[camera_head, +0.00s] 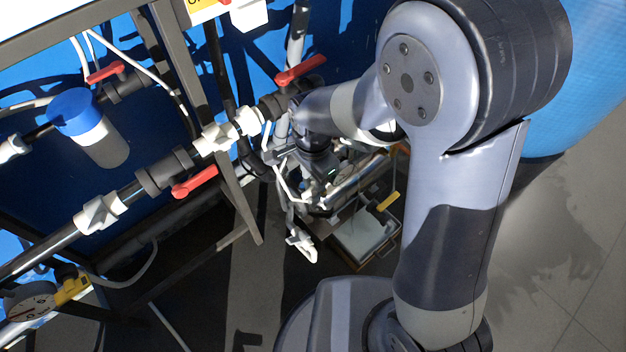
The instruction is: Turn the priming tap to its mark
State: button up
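Several red-handled taps sit on the pipework: one at the upper left (105,73), one at the top centre next to my wrist (300,69), and one on the lower pipe (195,182). A small yellow handle (388,201) shows at the lower centre right, above a pale tray. I cannot tell which of these is the priming tap, and no mark can be made out. My gripper (303,225) hangs below my wrist among dark and pale parts, to the left of the yellow handle and apart from it. Whether its fingers are open is unclear.
A pale tray (362,236) in a frame stands beyond my base. A blue-capped canister (98,138) and a round gauge (30,302) with a yellow fitting (73,288) are at left. Grey floor (565,250) at right is clear.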

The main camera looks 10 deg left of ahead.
aim_at(313, 187)
notch_tip(313, 187, up, 7)
jog(key=shift+p, duration=0.45)
notch_tip(313, 187, down, 11)
jog(key=shift+b, duration=1)
jog(key=shift+r, duration=0.1)
